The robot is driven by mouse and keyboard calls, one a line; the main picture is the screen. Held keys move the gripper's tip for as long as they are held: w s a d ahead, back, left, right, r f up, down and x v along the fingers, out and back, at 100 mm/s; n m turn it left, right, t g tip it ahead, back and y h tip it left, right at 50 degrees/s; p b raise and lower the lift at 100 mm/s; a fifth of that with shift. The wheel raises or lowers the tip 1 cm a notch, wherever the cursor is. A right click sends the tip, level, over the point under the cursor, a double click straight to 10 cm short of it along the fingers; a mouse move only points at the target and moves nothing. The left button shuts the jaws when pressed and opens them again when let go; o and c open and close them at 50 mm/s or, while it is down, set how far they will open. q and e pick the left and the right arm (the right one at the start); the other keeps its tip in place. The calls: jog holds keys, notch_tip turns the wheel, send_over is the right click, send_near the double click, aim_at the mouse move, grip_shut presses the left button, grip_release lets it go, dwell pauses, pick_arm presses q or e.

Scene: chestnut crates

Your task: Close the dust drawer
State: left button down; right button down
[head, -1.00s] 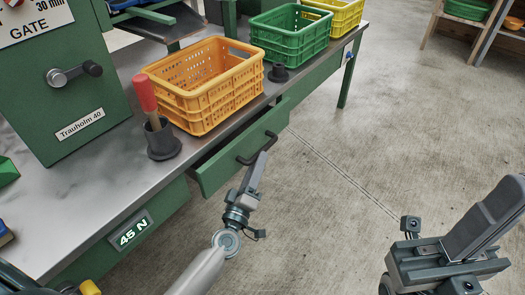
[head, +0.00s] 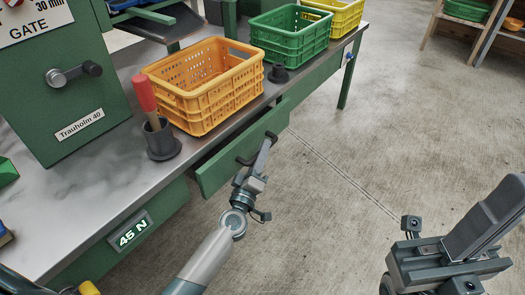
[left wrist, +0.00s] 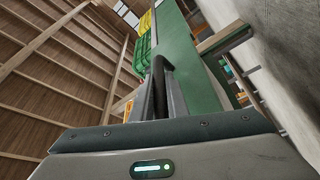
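The dust drawer (head: 226,160) is a green front under the steel bench top, standing out from the bench with a dark gap behind it. Its black bar handle (head: 245,160) is partly hidden by my left gripper (head: 267,145), which is at the handle. In the left wrist view the dark handle (left wrist: 160,72) runs between the two close-set grey fingers, which look closed on it; the contact itself is hard to see. My right gripper (head: 485,222) is at the lower right, far from the drawer, over bare floor; its opening cannot be made out.
An orange crate (head: 205,105), a green crate (head: 290,52) and a yellow crate (head: 345,14) stand along the bench top. A red-handled tool (head: 143,92) stands in a dark holder near the bench edge. The concrete floor right of the drawer is clear.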

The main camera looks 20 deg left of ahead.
aim_at(249, 149)
pick_arm(q)
jog(key=a, duration=0.1)
jog(key=w+a, duration=0.1)
jog(key=a, duration=0.1)
jog(key=shift+w+a, duration=0.2)
jog(key=shift+a, duration=0.3)
jog(key=c, duration=1.7)
grip_release()
jog(key=shift+a, duration=0.15)
jog(key=shift+f, duration=0.1)
